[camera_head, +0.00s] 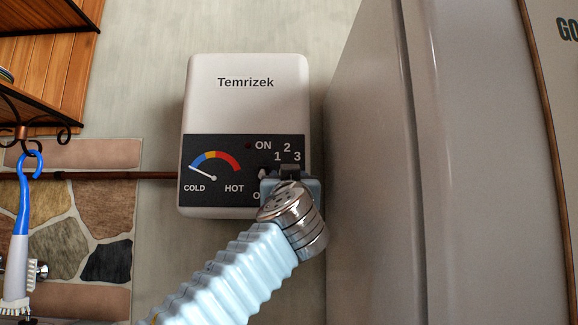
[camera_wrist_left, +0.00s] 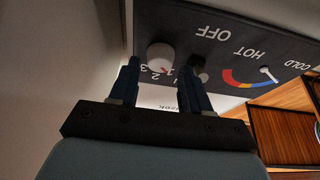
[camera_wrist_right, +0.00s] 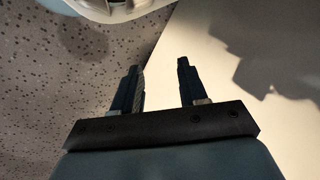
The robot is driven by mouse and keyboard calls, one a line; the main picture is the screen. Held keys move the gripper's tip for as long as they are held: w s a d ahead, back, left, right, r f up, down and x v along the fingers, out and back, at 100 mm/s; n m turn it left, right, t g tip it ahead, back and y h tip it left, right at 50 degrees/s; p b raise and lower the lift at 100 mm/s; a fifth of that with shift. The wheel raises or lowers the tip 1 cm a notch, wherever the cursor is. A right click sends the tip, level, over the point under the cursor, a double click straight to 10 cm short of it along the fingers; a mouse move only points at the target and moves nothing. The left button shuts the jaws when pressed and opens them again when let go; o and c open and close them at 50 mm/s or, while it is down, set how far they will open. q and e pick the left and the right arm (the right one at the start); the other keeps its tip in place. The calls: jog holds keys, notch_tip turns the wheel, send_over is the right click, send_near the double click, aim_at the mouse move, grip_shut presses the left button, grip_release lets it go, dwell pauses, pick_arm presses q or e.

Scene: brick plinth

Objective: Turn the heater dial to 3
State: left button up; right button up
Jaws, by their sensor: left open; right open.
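The white heater (camera_head: 245,110) marked "Temrizek" hangs on the wall, with a dark control panel (camera_head: 215,200) low on its front. Its dial is hidden behind my left gripper (camera_head: 290,172) in the head view. In the left wrist view the pale round dial (camera_wrist_left: 159,55) shows between the open fingers of my left gripper (camera_wrist_left: 164,66), with no clear grip on it. A small red mark shows on its lower right edge, towards the 1 and 2. The exact setting is unclear. My right gripper (camera_wrist_right: 158,68) is open and empty, outside the head view.
A tall pale cabinet or fridge (camera_head: 375,180) stands close on the right of the heater. A wooden shelf (camera_head: 45,60) and a hanging blue brush (camera_head: 22,220) are at left. The gauge (camera_head: 215,165) needle points towards COLD. A pale surface (camera_wrist_right: 230,80) lies near my right gripper.

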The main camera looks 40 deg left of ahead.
pick_arm(q)
jog(key=x, duration=0.2)
jog(key=shift+w+a+r+p, duration=0.1)
jog(key=shift+w+a+p, duration=0.15)
jog(key=shift+p, duration=0.15)
jog(key=c, duration=0.7)
jog(key=shift+c, duration=0.2)
